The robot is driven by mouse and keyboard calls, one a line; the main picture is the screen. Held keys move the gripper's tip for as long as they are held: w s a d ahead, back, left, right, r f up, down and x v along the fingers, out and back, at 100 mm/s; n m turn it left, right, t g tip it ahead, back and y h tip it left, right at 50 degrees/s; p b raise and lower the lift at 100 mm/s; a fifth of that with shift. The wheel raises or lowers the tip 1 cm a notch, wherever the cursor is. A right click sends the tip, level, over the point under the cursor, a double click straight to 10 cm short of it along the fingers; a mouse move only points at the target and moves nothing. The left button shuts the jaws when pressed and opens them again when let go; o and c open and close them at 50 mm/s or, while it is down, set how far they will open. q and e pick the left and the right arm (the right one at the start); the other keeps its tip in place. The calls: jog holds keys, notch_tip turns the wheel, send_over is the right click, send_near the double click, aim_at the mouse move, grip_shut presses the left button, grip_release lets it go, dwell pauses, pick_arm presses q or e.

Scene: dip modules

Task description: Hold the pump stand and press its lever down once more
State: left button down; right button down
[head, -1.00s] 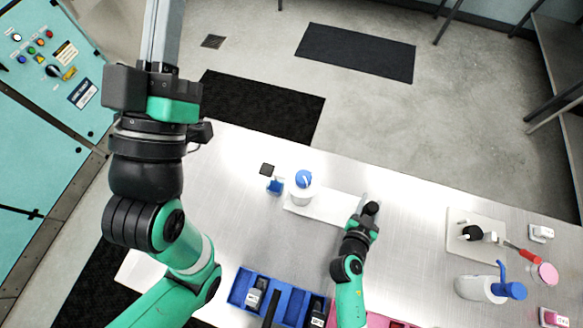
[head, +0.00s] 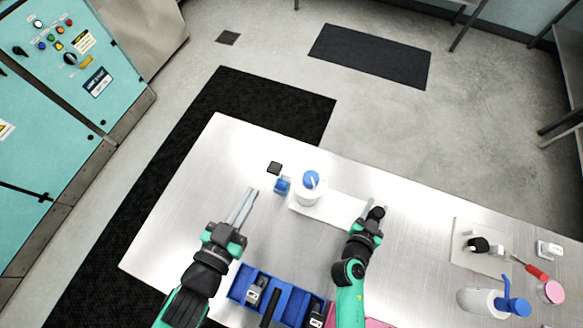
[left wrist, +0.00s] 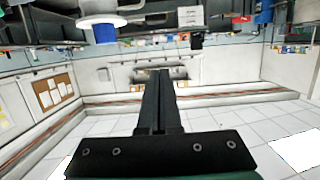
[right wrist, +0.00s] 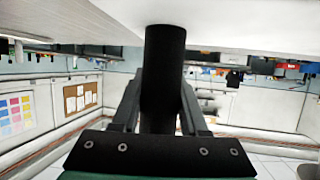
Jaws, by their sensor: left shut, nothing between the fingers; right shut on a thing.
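The pump stand has a white base plate (head: 335,209), with a white round body under a blue top (head: 311,178) at its left end. A black post (head: 377,212) stands at its right end. My right gripper (head: 372,220) is shut on this post; the right wrist view shows the dark post (right wrist: 164,75) between the fingers. My left gripper (head: 248,194) is shut and empty, left of the stand and apart from it. The left wrist view shows its closed fingers (left wrist: 158,100). I cannot tell which part is the lever.
A small blue item (head: 282,186) and a black square (head: 274,168) lie just left of the stand. A blue divided bin (head: 238,287) is at the front. A white bottle with a blue pump (head: 480,301) and a pale board (head: 468,233) are at right. The table's left is clear.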

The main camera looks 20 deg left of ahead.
pick_arm(q)
jog(key=shift+w, duration=0.1)
send_over(280, 171)
jog(key=s+a, duration=0.2)
notch_tip(280, 171, down, 2)
notch_tip(280, 171, down, 4)
jog(key=shift+s+f, duration=0.1)
jog(key=shift+f, duration=0.1)
